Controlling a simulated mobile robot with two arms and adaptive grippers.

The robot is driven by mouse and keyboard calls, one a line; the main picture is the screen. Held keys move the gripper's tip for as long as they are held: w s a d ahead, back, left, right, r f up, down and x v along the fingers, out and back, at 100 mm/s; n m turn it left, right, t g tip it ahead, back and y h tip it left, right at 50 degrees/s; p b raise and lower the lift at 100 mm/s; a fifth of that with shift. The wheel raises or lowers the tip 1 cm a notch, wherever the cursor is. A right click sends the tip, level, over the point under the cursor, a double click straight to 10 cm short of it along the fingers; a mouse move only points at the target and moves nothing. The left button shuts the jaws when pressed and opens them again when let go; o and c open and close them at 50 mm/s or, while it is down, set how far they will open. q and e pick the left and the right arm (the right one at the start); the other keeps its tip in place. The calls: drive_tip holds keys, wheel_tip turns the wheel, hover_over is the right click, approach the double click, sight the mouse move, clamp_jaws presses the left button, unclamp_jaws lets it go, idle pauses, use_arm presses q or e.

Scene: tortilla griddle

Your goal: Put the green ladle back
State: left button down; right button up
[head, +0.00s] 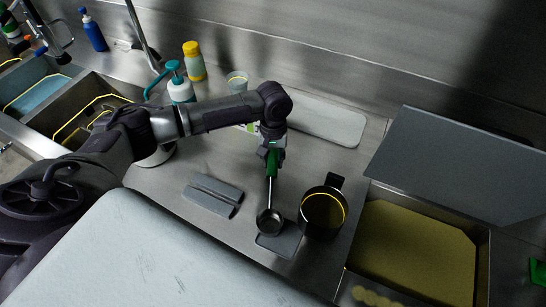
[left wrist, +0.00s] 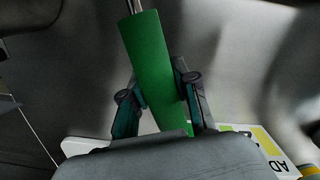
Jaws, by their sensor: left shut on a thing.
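The green ladle has a green handle (head: 272,162) and a dark metal bowl (head: 270,221) on a thin metal shaft. My left gripper (head: 271,150) is shut on the handle, and the ladle hangs with its bowl toward the front. In the left wrist view the handle (left wrist: 156,75) lies between the two fingers (left wrist: 158,105), slightly tilted. The bowl shows over the edge of a grey rest pad (head: 281,242); I cannot tell if it touches. My right gripper is not in view.
A dark pot (head: 323,210) stands right of the bowl. A grey holder (head: 213,195) lies to the left. A yellowish pan (head: 413,252) with a grey lid (head: 455,165) is at right. A pump bottle (head: 179,87) and a yellow-capped bottle (head: 194,61) stand at the back.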

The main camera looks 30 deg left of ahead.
use_arm(q)
drive_tip(key=c, duration=1)
unclamp_jaws()
drive_tip(key=shift+o, duration=0.6)
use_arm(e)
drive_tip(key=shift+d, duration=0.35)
use_arm(q)
drive_tip(key=r+b, duration=0.1)
drive_tip(key=r, duration=0.6)
drive_tip(key=r+b, duration=0.1)
drive_tip(key=r, duration=0.3)
drive_tip(key=shift+w+b, duration=0.35)
drive_tip(key=shift+a+r, duration=0.1)
drive_tip(key=shift+r, duration=0.45)
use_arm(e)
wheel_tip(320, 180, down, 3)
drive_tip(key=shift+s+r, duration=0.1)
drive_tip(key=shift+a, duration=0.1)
